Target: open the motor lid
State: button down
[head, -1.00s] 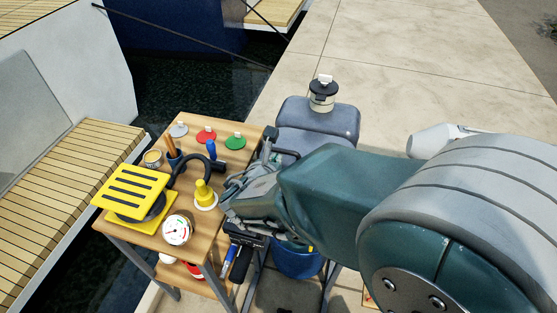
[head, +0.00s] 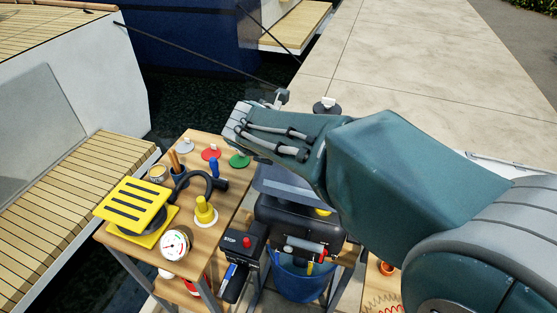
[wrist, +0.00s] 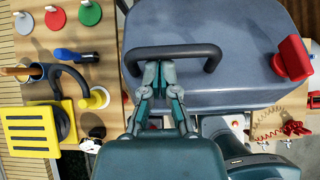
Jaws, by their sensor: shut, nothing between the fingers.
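The motor lid (head: 285,186) is a grey-blue cover, largely hidden behind my arm in the head view. It appears lifted at its near edge above the black motor body (head: 285,220), and a yellow cap (head: 322,211) shows below it. In the wrist view the lid (wrist: 240,60) fills the upper right, with a black bar handle (wrist: 185,50) across its near edge. My gripper (wrist: 160,68) is shut and empty, its fingertips right at the handle's bar. Whether they touch it is not clear. In the head view the fingertips are hidden.
The wooden bench (head: 235,190) on the left holds a yellow slotted plate (head: 138,205), a gauge (head: 174,243), a yellow cone-shaped piece (head: 205,210) and coloured discs. A stop box (head: 240,245) and blue bucket (head: 297,280) are close by. Open pavement (head: 400,70) lies beyond.

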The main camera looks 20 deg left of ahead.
jog(key=shift+w+r+g, duration=0.3)
jog(key=shift+w+r, duration=0.1)
jog(key=w+r+g, duration=0.2)
jog(key=shift+w+d+r+g, duration=0.3)
jog(key=shift+w, duration=0.05)
jog(key=w+r, duration=0.1)
jog(key=w, duration=1.6)
jog(key=shift+d+r, duration=0.2)
jog(key=shift+w, duration=0.1)
